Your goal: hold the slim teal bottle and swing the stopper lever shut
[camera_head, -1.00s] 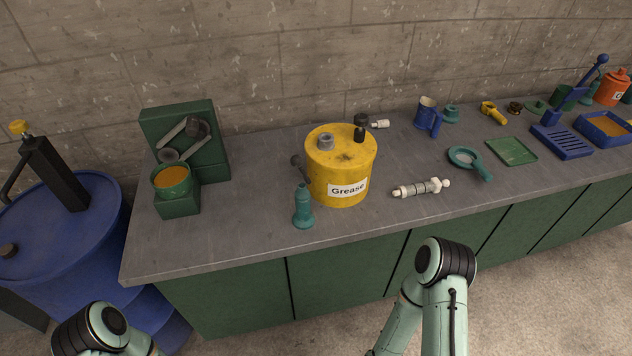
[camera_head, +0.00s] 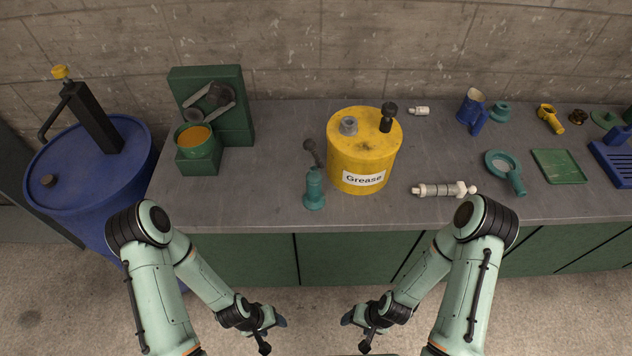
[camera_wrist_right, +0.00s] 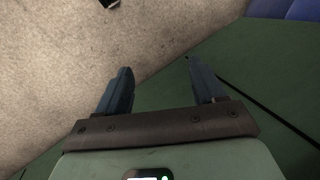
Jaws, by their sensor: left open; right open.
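The slim teal bottle (camera_head: 314,190) stands upright near the front edge of the counter, just left of the yellow grease drum. My left gripper (camera_head: 273,332) is open and empty, below and in front of the counter. My right gripper (camera_head: 357,330) is open and empty, also below the counter edge and right of the bottle. The right wrist view shows its two fingers apart (camera_wrist_right: 161,85) with nothing between them.
The grease drum (camera_head: 364,150) stands close to the bottle's right. A white syringe-like tool (camera_head: 440,190) lies further right. A green stand with an orange-filled cup (camera_head: 195,138) is at the left. The counter (camera_head: 255,195) left of the bottle is clear. Green cabinet fronts (camera_head: 345,258) face me.

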